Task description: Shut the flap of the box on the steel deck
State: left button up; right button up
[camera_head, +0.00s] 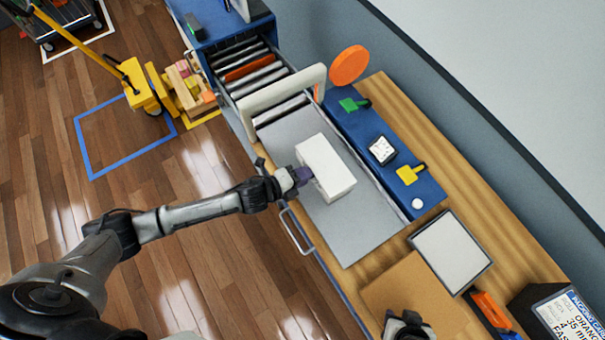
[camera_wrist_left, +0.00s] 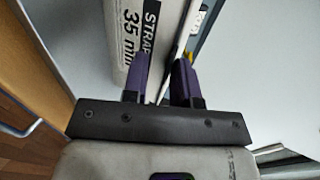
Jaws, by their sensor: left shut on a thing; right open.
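The white box (camera_head: 330,170) sits on the grey steel deck (camera_head: 345,225). Its printed side, reading "STRAP" and "35 mm", shows in the left wrist view (camera_wrist_left: 138,40). My left gripper (camera_head: 303,176) is at the left side of the box. In the left wrist view its two purple fingers (camera_wrist_left: 163,78) are shut on a thin pale panel at the box's edge, which looks like the flap. The fingers and wrist hide much of that side, so the flap's angle is unclear. My right gripper (camera_head: 407,328) is only partly in view at the bottom edge, away from the box, open.
A blue strip (camera_head: 375,135) with green and yellow handled tools runs along the right. A grey-white tablet-like panel (camera_head: 450,250) and a brown board (camera_head: 400,290) lie on the wooden bench.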

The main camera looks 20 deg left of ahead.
pick_arm(q)
jog(key=shift+o, duration=1)
jog(key=shift+f, duration=0.25)
jog(key=shift+r, duration=0.1)
jog(key=shift+s+a+r, duration=0.15)
jog(key=shift+s, duration=0.05)
pick_arm(e)
jog(key=shift+w, duration=0.1)
jog(key=shift+d+f+b, duration=0.1)
jog(key=shift+f+b, duration=0.25)
pick_arm(q)
jog(key=v, duration=1.3)
jog(key=shift+a, duration=0.1)
